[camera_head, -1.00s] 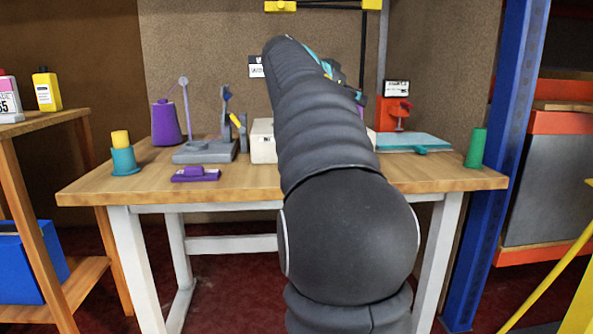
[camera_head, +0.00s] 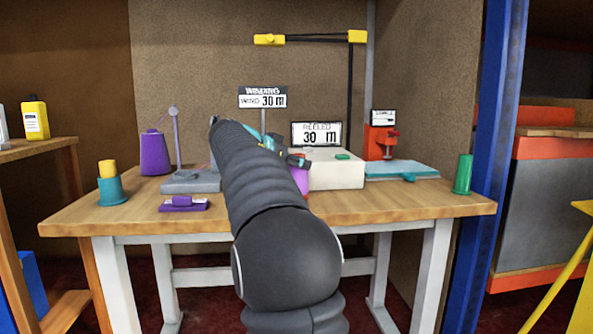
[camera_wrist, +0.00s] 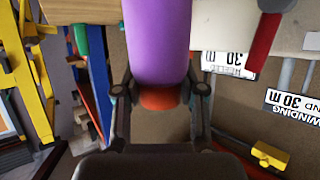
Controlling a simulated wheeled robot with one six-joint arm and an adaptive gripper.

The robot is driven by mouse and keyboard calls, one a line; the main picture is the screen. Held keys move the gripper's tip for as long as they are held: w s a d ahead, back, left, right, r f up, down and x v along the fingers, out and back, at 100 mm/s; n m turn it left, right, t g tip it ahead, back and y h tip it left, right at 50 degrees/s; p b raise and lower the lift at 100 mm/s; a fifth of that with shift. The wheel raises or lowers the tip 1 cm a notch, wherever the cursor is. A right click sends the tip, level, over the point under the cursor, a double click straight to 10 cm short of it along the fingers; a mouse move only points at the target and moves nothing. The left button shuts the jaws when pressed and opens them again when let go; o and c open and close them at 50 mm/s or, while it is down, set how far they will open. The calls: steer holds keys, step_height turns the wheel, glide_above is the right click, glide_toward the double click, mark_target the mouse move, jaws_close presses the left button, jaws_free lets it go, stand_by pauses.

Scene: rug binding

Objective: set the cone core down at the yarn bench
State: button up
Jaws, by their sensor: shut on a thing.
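My gripper (camera_wrist: 160,92) is shut on the cone core (camera_wrist: 158,42), a purple tapered piece with an orange-red end between the fingers. Its far end runs out of the top of the wrist view. In the head view a small magenta-purple part of the held core (camera_head: 300,180) shows beside my arm, in front of the white box. My arm hides most of the gripper there. The yarn bench (camera_head: 400,206) is a wooden-topped table with pale legs. I cannot tell whether the core touches its top.
On the bench stand a purple cone (camera_head: 155,155), a teal spool (camera_head: 112,191), a purple block (camera_head: 183,204), a grey stand (camera_head: 190,182), a white box (camera_head: 336,172), a red device (camera_head: 378,142), a teal plate (camera_head: 400,169) and a green cylinder (camera_head: 463,174). The front right top is clear.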

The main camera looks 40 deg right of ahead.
steer(key=shift+f, duration=0.6)
steer(key=shift+f, duration=0.15)
steer(key=o, duration=1.1)
steer(key=shift+o, duration=0.2)
steer(key=v, duration=1.2)
steer(key=shift+r, duration=0.25)
steer(key=shift+s, duration=0.1)
